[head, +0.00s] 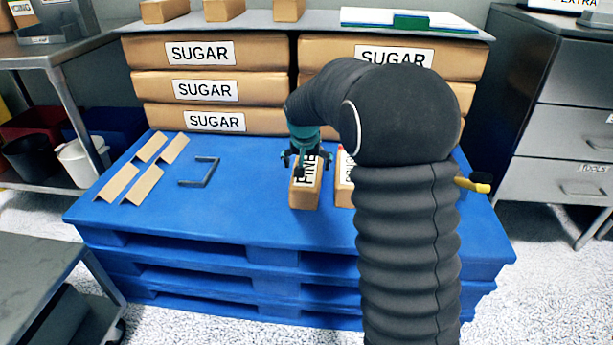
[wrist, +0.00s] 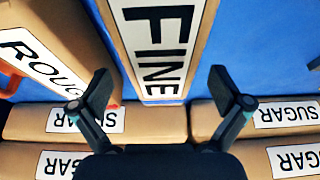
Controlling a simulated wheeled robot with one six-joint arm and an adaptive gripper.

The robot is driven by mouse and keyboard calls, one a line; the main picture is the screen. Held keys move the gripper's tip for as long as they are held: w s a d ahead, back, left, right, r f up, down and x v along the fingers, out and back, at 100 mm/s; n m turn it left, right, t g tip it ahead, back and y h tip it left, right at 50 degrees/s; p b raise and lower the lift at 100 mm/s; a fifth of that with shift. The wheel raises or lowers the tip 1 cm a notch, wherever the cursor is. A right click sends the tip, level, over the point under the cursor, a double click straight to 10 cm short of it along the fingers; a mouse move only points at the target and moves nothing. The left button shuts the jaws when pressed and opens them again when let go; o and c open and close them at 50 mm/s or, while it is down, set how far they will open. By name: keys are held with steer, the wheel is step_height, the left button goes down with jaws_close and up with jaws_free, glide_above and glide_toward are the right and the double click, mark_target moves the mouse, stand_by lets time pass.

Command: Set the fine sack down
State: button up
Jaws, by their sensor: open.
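The fine sack (head: 306,194), a small tan block-shaped bag with a white FINE label, rests on the blue pallet (head: 240,225). Its label fills the upper middle of the wrist view (wrist: 160,45). My gripper (head: 304,162) is right at the sack, partly covering its label in the head view. In the wrist view its two fingers (wrist: 160,85) are spread apart, one to each side of the sack, with blue visible beside the right finger.
A rough sack (wrist: 45,55) stands close beside the fine sack, mostly hidden by my arm in the head view. Stacked sugar sacks (head: 212,87) line the pallet's back. The pallet's front left is clear.

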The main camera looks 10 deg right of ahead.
steer(key=x, duration=0.5)
steer(key=shift+s+a+b, duration=0.1)
steer(key=shift+b, duration=0.25)
steer(key=c, duration=1.5)
steer(key=shift+r, duration=0.15)
steer(key=shift+c, duration=0.3)
